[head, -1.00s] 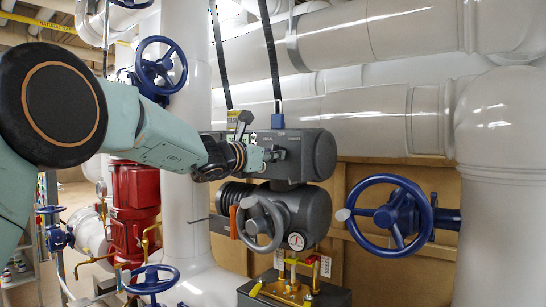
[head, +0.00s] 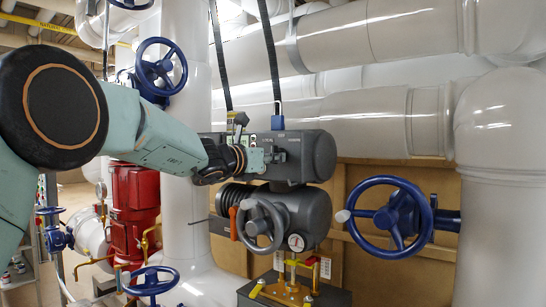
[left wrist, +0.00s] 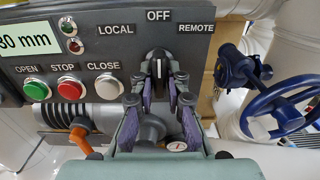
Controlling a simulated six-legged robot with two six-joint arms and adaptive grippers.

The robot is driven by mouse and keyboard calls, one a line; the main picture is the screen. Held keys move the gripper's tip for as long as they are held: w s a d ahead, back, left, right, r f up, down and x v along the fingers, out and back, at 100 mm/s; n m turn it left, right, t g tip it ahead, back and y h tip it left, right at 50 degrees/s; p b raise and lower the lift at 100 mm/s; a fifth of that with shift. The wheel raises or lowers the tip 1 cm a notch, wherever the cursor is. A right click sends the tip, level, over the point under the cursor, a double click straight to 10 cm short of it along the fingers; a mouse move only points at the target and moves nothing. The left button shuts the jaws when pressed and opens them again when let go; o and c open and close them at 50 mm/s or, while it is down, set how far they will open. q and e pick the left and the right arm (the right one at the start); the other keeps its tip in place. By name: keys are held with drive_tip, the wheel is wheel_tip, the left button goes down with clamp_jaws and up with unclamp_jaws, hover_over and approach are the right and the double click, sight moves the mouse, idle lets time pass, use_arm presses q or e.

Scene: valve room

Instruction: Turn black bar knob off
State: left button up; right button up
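The black bar knob (left wrist: 160,64) is on the dark grey control panel (left wrist: 105,50) in the left wrist view. It stands nearly upright below the OFF label, with LOCAL to its left and REMOTE to its right. My left gripper (left wrist: 164,80) has its fingers apart, with tips on either side of the knob; I cannot tell whether they touch it. In the head view my left gripper (head: 274,156) is at the front of the grey actuator housing (head: 318,155), and the knob is not clearly visible. My right gripper is in neither view.
Green, red and white buttons (left wrist: 105,87) sit left of the knob. A grey handwheel (head: 262,224) and an orange lever (head: 233,223) are below the housing. A blue handwheel (head: 388,217) is to the right. Large white pipes (head: 375,120) run behind.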

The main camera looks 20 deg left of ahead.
use_arm(q)
drive_tip(key=o, duration=0.3)
drive_tip(key=shift+r, duration=0.15)
drive_tip(key=shift+o, duration=0.2)
drive_tip(key=v, duration=1.2)
